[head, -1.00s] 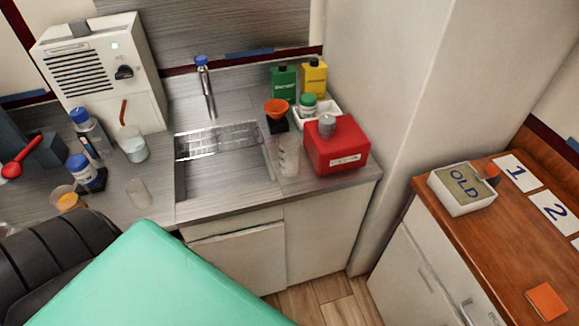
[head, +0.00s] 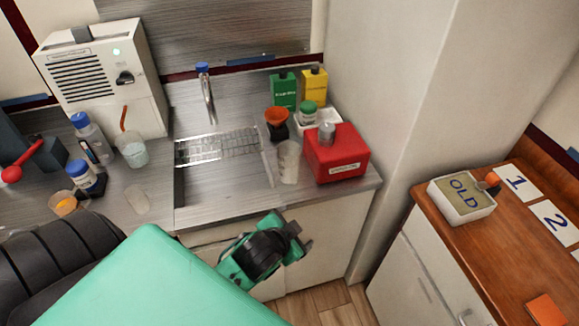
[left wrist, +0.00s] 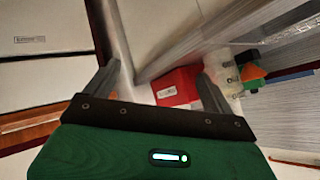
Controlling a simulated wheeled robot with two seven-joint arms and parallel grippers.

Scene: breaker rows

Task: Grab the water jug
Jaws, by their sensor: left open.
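No container is plainly labelled as the water jug. A translucent, pale jug-like container (head: 289,163) stands upright at the right edge of the sink, beside the red box. A clear container with pale contents (head: 134,153) and a stick in it stands by the white dispenser. My left gripper (head: 301,240) is in front of the counter's front edge, below and apart from the jug-like container. In the left wrist view its two fingers (left wrist: 160,85) are spread and empty, with the red box (left wrist: 178,86) beyond them. My right gripper is not seen.
The red box (head: 337,158) stands close to the jug-like container's right. The sink (head: 225,180) lies left, with a tap (head: 208,95). A wooden-topped cabinet (head: 490,230) stands at right.

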